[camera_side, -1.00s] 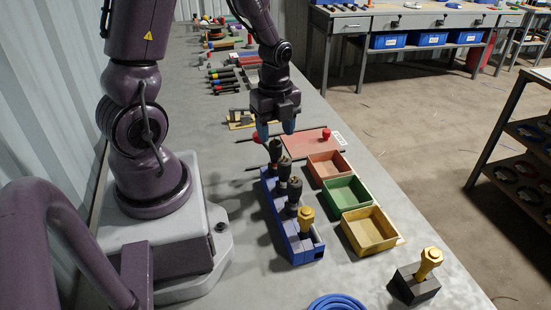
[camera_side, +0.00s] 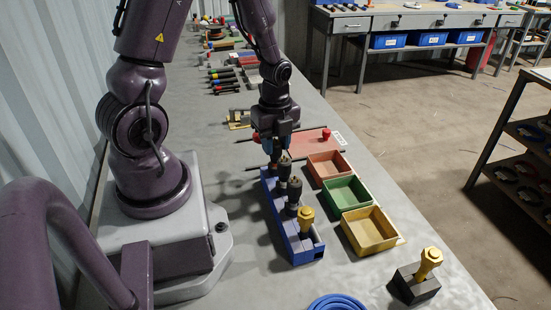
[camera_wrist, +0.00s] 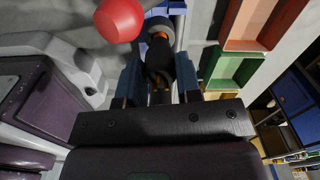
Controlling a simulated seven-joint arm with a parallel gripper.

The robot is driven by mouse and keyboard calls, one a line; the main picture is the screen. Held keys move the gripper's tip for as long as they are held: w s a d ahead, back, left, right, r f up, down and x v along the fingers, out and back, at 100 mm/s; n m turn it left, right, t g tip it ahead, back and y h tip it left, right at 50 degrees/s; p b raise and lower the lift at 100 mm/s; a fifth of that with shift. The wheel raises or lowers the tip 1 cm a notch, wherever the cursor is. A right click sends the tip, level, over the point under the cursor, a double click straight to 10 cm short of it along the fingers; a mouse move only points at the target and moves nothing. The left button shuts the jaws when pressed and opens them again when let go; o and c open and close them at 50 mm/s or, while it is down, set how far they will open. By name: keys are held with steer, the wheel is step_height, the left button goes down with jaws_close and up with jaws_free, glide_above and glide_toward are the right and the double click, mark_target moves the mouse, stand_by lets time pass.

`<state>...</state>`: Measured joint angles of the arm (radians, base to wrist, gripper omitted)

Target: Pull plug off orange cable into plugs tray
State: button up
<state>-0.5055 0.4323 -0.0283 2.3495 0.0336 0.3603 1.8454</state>
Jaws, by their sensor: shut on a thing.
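My gripper (camera_side: 274,158) is down at the far end of the blue rack (camera_side: 297,243), shut on the farthest black plug. In the wrist view the black plug (camera_wrist: 158,62) stands between my two blue fingers, with a bit of orange showing at it. Other black plugs (camera_side: 285,168) and a yellow one (camera_side: 306,216) stand upright in the rack nearer the camera. Three open trays lie to the right: red (camera_side: 325,167), green (camera_side: 347,192) and yellow (camera_side: 368,230). All look empty. Which is the plugs tray I cannot tell. The cable itself is mostly hidden.
A red ball knob (camera_wrist: 118,20) is close by my gripper in the wrist view. A red board (camera_side: 312,143) lies behind the trays. A black block with a yellow piece (camera_side: 414,285) and a blue cable coil (camera_side: 337,303) are at the front.

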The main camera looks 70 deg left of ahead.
steer(key=shift+c, duration=0.9)
steer(key=shift+r, duration=0.15)
steer(key=shift+r, duration=2.4)
steer(key=w+d+f, duration=0.3)
steer(key=w+d, duration=0.1)
steer(key=d, duration=0.2)
steer(key=w+d+f, duration=0.3)
steer(key=w+d, duration=0.2)
steer(key=d, duration=0.1)
steer(key=w+d+f, duration=0.3)
steer(key=w+d, duration=0.2)
steer(key=d, duration=0.1)
steer(key=shift+w, duration=0.2)
steer(key=shift+d+f, duration=0.25)
steer(key=shift+f, duration=1.65)
